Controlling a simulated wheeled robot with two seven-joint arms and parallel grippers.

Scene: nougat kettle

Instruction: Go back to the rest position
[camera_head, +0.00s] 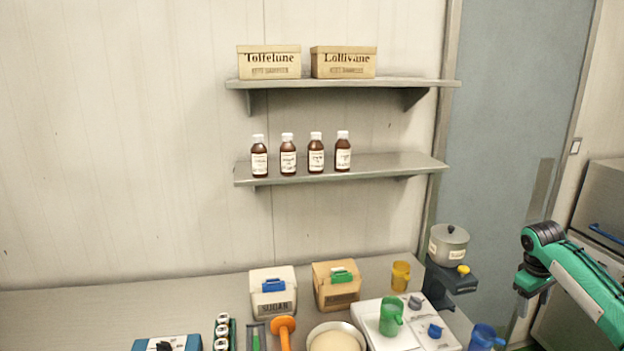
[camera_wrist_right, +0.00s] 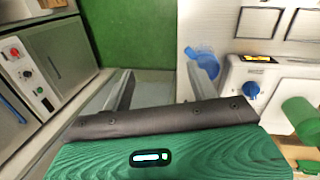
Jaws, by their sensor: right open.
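My right gripper (camera_head: 524,302) is at the right side of the head view, past the right end of the counter. In the right wrist view its two fingers (camera_wrist_right: 163,85) are spread apart with nothing between them. Behind them are grey floor and a green surface. A blue mug (camera_head: 484,337) stands near the counter's right edge, left of the gripper. The mug also shows in the right wrist view (camera_wrist_right: 201,52), partly behind the right finger. My left gripper is in neither view.
The counter (camera_head: 110,305) holds a white scale (camera_head: 370,319) with a green mug (camera_head: 391,317), a yellow mug (camera_head: 401,274), a grey pot (camera_head: 448,244), a sugar box (camera_head: 272,303) and a brown box (camera_head: 335,299). A steel cabinet (camera_head: 600,205) stands at the right.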

